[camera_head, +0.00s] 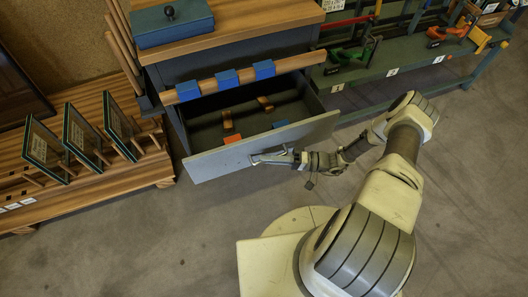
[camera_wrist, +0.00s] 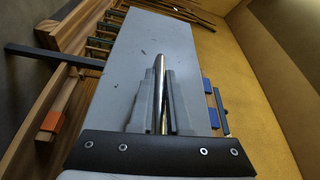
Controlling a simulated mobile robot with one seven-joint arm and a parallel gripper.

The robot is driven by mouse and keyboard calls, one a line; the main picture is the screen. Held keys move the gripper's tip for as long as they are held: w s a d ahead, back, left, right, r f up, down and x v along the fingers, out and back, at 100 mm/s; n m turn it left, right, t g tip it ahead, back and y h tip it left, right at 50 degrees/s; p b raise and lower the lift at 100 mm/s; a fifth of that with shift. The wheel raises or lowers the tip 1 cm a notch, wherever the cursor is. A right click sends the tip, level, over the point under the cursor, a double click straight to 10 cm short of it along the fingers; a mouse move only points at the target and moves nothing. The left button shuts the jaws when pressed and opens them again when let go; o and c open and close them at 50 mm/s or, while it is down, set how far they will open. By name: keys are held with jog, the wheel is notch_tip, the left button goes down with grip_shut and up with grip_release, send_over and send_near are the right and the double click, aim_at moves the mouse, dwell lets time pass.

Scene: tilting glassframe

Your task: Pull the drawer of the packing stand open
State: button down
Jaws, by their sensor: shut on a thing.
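The packing stand (camera_head: 235,48) has a wooden top and a grey body. Its drawer (camera_head: 312,131) stands out from the body, pulled open, with its inside showing from above. A few small orange, wooden and blue pieces lie in it. My gripper (camera_head: 258,158) is at the middle of the drawer's grey front. In the wrist view, its two fingers (camera_wrist: 160,98) are closed around a shiny bar handle (camera_wrist: 160,66) on the grey drawer front (camera_wrist: 128,48). The part of the handle between the fingers is mostly hidden.
A wooden bar (camera_head: 245,76) with blue clips runs above the drawer. A wooden rack (camera_head: 95,185) with framed glass panes stands at left. A green bench (camera_head: 385,75) with clamps stands at right. Grey floor (camera_head: 130,250) is clear in front of the drawer, left of my base.

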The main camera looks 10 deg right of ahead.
jog(key=shift+s+d, duration=0.2)
jog(key=shift+s, duration=0.45)
jog(key=shift+s+d, duration=0.2)
jog(key=shift+s, duration=0.45)
jog(key=c, duration=0.9)
grip_release()
jog(key=s+d, duration=0.1)
jog(key=d, duration=0.4)
jog(key=d+f, duration=0.1)
jog(key=d, duration=0.5)
jog(key=s+d, duration=0.1)
jog(key=d, duration=0.5)
jog(key=shift+s+f, duration=0.15)
jog(key=shift+s, duration=0.15)
jog(key=shift+d, duration=0.1)
